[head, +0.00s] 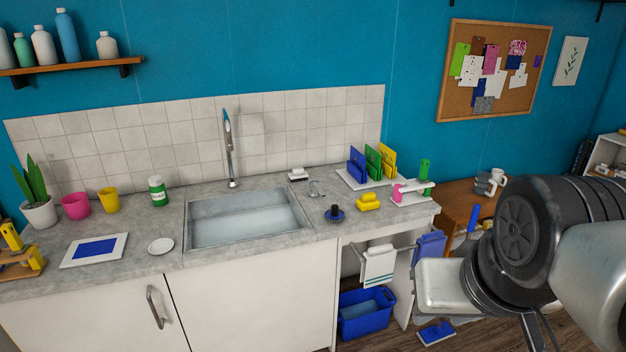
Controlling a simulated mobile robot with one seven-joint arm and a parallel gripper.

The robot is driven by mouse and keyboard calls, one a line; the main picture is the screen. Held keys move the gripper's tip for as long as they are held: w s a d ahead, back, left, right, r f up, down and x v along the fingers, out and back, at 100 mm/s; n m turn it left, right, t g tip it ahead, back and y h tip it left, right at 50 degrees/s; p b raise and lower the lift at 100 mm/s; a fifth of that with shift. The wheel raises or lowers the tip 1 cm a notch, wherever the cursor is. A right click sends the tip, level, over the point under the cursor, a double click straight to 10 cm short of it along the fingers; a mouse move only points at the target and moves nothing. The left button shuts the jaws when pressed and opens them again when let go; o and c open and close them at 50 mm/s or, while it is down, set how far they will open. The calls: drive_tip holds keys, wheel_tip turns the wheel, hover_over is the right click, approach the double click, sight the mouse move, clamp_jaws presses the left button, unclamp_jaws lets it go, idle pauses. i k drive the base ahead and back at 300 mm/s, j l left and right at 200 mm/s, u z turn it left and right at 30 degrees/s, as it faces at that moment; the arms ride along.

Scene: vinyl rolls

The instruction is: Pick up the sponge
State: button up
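A small yellow block-like thing (368,202) lies on the grey counter (270,250) to the right of the sink; it looks like a sponge, but its details are too small to be sure. A small white-and-dark item (298,174) lies behind the sink, and I cannot tell what it is. My arm fills the right side of the head view, well right of the counter things. My gripper cannot be made out in this view.
The sink (245,218) is set into the counter. A dark blue round-based item (334,213) stands left of the yellow thing. A rack with blue, green and yellow boards (372,164) stands behind it, and a white caddy (412,195) right of it. A blue bin (365,314) sits below.

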sight(368, 201)
drive_tip(key=i+l+u, duration=0.4)
drive_tip(key=i+l, duration=0.35)
drive_tip(key=i, duration=0.25)
drive_tip(key=i+l+u, duration=0.35)
drive_tip(key=i+l, duration=0.55)
drive_tip(key=l, duration=0.2)
